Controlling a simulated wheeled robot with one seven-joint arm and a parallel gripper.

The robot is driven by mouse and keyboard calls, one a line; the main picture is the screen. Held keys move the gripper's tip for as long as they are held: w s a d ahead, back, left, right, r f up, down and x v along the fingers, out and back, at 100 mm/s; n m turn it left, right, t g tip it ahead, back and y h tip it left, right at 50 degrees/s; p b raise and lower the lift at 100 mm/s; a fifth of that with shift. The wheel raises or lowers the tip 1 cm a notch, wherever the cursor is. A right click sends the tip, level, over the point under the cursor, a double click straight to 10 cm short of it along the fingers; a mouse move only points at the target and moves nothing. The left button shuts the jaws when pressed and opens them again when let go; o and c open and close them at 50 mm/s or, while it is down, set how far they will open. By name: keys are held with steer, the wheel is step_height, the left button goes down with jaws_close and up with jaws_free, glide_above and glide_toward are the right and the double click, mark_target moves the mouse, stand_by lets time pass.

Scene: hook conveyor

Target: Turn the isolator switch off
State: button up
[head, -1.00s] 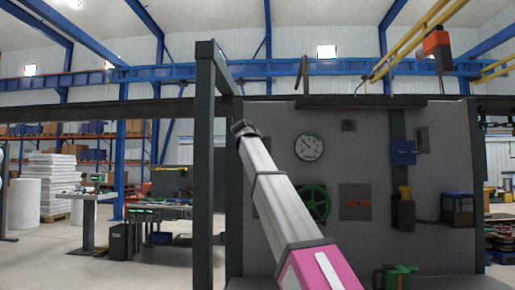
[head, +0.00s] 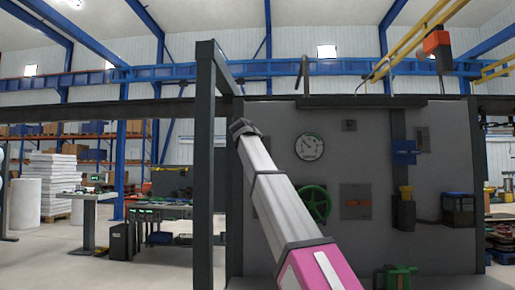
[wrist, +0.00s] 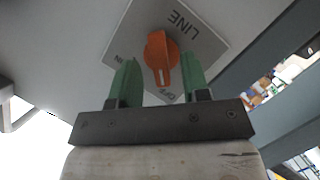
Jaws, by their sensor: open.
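The isolator switch, an orange rotary knob (wrist: 161,52), sits on a light grey plate (wrist: 205,48) marked "LINE" in the wrist view. A white mark on the knob's lower end points down in the picture, near small lettering at the plate's lower corner that seems to read "OFF". Other small lettering lies at the plate's left corner. My gripper (wrist: 160,66) is open, with one green finger on each side of the knob. A gap shows at the left finger; whether the right one touches is unclear. The head view does not show my gripper or the knob.
In the head view a grey panel (head: 440,160) carries a gauge (head: 310,147), a green handwheel (head: 316,203) and several boxes. A dark post (head: 204,170) stands left of my arm. An orange-and-black block (head: 437,42) hangs at the upper right.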

steer(key=v, duration=0.9)
steer(key=shift+s, duration=0.3)
steer(key=shift+a, duration=0.1)
